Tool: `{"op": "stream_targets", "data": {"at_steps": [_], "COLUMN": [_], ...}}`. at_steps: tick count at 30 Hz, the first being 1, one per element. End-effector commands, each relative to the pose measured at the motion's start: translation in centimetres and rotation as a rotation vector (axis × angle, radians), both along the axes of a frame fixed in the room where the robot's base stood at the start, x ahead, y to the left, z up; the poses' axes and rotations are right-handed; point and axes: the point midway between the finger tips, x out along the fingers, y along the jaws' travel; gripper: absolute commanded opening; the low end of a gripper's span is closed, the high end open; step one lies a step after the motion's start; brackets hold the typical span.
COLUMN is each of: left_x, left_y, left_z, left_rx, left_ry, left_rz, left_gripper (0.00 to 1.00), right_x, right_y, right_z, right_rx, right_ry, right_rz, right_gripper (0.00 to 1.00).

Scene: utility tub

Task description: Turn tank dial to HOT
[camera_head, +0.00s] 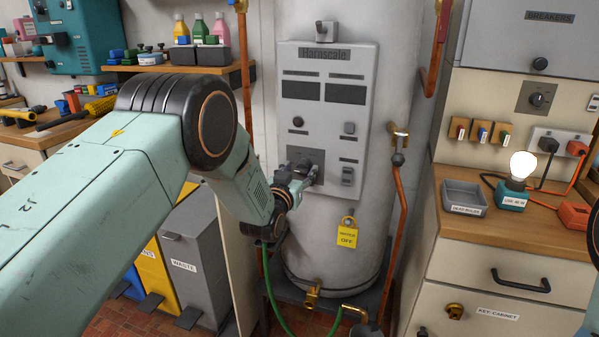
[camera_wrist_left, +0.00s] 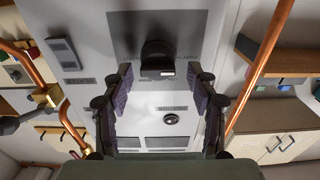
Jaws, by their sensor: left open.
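The grey water tank (camera_head: 345,230) stands upright at the centre of the head view, with a grey control panel (camera_head: 328,120) on its front. In the left wrist view the dark tank dial (camera_wrist_left: 157,52) sits on a dark plate, with a small pale mark at its lower edge. In the head view the dial is largely hidden by my left gripper (camera_head: 300,180), and part of its dark plate (camera_head: 306,154) shows. In the left wrist view my left gripper (camera_wrist_left: 160,82) is open, its fingers on either side of the dial; contact cannot be told. My right gripper is out of view.
Copper pipes (camera_head: 395,215) run beside the tank. A yellow tag (camera_head: 348,236) hangs below the panel. A wooden counter (camera_head: 460,225) with a grey tray (camera_head: 464,196) and lit bulb (camera_head: 523,165) stands right. A grey waste bin (camera_head: 190,260) stands left.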

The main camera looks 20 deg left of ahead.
Motion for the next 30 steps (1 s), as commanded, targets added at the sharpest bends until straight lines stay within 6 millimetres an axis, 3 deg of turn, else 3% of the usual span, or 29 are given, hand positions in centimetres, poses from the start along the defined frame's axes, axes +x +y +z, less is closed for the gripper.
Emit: {"op": "stream_targets", "data": {"at_steps": [10,30], "left_x": [0.46,0.43], "left_y": [-0.08,-0.09], "left_z": [0.02,-0.01], "left_rx": [0.0,0.0], "left_ry": [0.0,0.001], "left_rz": [-0.002,-0.002], "left_gripper": [0.58,0.04], "right_x": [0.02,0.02], "right_y": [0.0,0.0], "right_z": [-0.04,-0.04], "right_rx": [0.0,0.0], "right_ry": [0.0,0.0], "right_rz": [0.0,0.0], "right_gripper": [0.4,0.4]}}
